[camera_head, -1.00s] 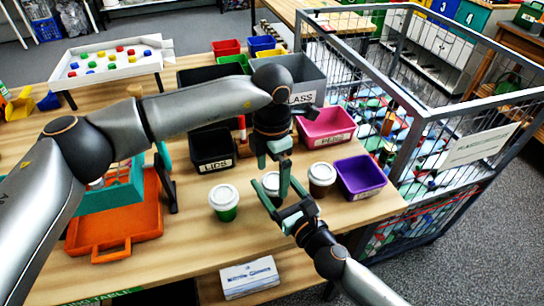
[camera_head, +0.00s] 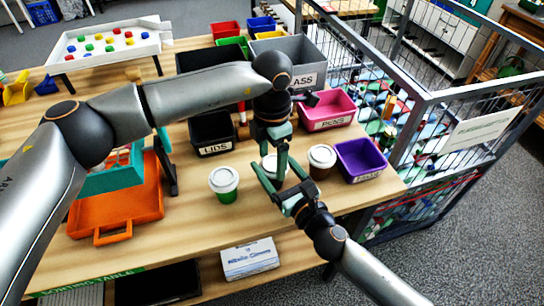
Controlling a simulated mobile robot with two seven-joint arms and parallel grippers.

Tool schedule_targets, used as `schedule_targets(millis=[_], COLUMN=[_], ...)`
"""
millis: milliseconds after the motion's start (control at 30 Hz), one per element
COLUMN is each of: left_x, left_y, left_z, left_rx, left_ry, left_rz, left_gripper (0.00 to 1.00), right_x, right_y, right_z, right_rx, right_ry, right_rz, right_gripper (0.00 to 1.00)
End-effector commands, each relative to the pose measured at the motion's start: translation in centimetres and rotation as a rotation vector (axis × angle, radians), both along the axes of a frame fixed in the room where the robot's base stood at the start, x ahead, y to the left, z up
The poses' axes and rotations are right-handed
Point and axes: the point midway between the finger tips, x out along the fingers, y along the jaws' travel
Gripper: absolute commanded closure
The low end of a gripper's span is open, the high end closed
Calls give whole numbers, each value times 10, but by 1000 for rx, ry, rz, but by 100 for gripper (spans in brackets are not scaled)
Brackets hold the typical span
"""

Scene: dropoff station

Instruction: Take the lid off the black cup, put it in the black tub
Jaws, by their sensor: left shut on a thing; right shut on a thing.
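The middle cup stands between my grippers, mostly hidden, with its white lid (camera_head: 268,166) partly showing; its body colour is hard to see, but it fits the black cup. My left gripper (camera_head: 274,152) points down from above and is shut on the lid. My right gripper (camera_head: 276,176) reaches in from the front right and is shut on the cup, one finger on each side. The black tub (camera_head: 214,149), labelled LIDS, stands behind and left of the cup.
A green cup (camera_head: 224,184) with a white lid stands to the left, and a brown cup (camera_head: 321,161) with a white lid close on the right. A purple tub (camera_head: 361,160) and a pink tub (camera_head: 327,111) stand at the right, beside a wire cage (camera_head: 425,97).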

Motion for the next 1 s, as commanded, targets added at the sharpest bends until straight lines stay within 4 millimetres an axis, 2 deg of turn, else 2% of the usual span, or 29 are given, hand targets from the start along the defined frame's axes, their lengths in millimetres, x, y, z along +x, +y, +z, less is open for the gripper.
schedule_targets(millis=[33, 200, 233, 467, 900, 967, 1000], left_x=[0, 0, 0, 0, -1, -1, -1], left_y=[-1, -1, -1, -1, -3, -3, -3], left_z=[0, 0, 0, 4, 24, 25, 25], left_rx=[-1, -1, -1, -3, -7, -8, -8], left_ry=[0, 0, 0, 1, -2, -1, -2], left_rz=[-1, -1, -1, -1, -5, -5, -6], left_gripper=[68, 87, 88, 89, 87, 91, 100], right_x=[0, 0, 0, 0, -1, -1, -1], right_y=[0, 0, 0, 0, -2, -2, -2], right_z=[0, 0, 0, -1, -7, -7, -7], right_rx=[-1, -1, -1, -1, -9, -8, -8], right_ry=[1, 1, 1, 1, 12, 14, 14], right_rz=[0, 0, 0, -1, -5, -5, -5], right_gripper=[100, 100, 100, 100, 100, 100, 100])
